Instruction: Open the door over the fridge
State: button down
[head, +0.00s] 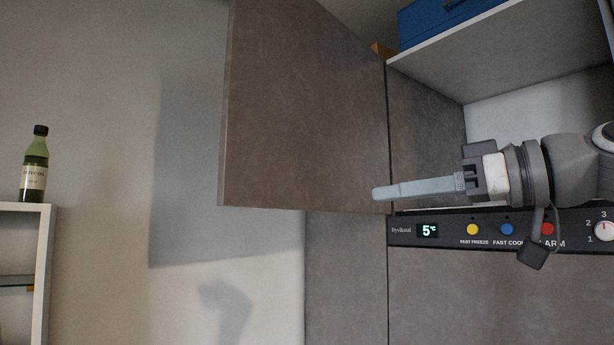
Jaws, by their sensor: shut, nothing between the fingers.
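The door over the fridge (300,110) is a brown-grey panel. It stands swung out to the left of the cabinet opening, which shows its inside. My gripper (376,194) is shut and empty, with its fingers pointing left at the lower right edge of the door. I cannot tell whether the fingertips touch the door. The fridge (480,290) is below, with a dark control panel (400,232) showing 5°C and yellow, blue and red buttons. My gripper and wrist hide part of the cabinet's lower edge and of the panel.
Inside the cabinet a light shelf (480,70) holds a blue box (435,22). A green bottle (35,165) stands on a white shelf unit (48,240) at the far left. The space between that unit and the door is clear before a plain wall.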

jog(key=w+a+r+p, duration=0.2)
jog(key=w+a+p, duration=0.1)
jog(key=w+a, duration=0.6)
jog(key=shift+a+r+n+y, duration=0.3)
jog(key=shift+a+y, duration=0.1)
jog(key=shift+a, duration=0.35)
jog(key=shift+a, duration=0.1)
